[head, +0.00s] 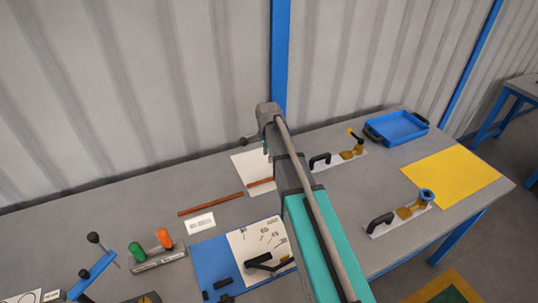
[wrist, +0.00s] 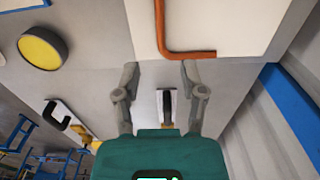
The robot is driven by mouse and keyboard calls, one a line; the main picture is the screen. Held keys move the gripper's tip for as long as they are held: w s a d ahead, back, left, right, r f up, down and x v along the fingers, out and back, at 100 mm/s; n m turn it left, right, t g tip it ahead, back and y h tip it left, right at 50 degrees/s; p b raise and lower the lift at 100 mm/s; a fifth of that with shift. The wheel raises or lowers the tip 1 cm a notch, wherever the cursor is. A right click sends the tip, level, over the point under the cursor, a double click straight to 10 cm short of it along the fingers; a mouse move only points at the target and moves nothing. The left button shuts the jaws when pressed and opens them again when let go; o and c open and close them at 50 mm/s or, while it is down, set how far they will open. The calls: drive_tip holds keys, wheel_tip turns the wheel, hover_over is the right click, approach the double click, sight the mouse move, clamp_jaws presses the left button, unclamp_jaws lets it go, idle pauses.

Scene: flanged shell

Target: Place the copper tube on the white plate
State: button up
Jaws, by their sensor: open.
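The copper tube (wrist: 187,54) is bent in an L and shows over the white plate (wrist: 235,25) in the wrist view. Its bend lies just past my fingertips, and its long leg runs out of the top edge. My gripper (wrist: 160,75) is open, with its two fingers apart and nothing held between them. I cannot tell whether the fingers touch the tube. In the head view the copper tube (head: 260,182) shows beside my arm on the white plate (head: 246,164). My arm hides the rest of it and my fingers there.
A thin copper-coloured rod (head: 210,204) lies on the table left of the plate; I cannot tell if it joins the tube. A white label (head: 200,223) and a blue mat (head: 208,262) lie nearer. Toggle clamps (head: 350,153), a blue tray (head: 398,127) and a yellow sheet (head: 450,177) stand right.

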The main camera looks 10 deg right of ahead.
idle(0.4)
drive_tip(key=s+a+n, duration=0.1)
drive_tip(key=s+n, duration=1.4)
drive_tip(key=s, duration=0.7)
drive_tip(key=shift+n, duration=0.4)
drive_tip(key=shift+s+a, duration=0.1)
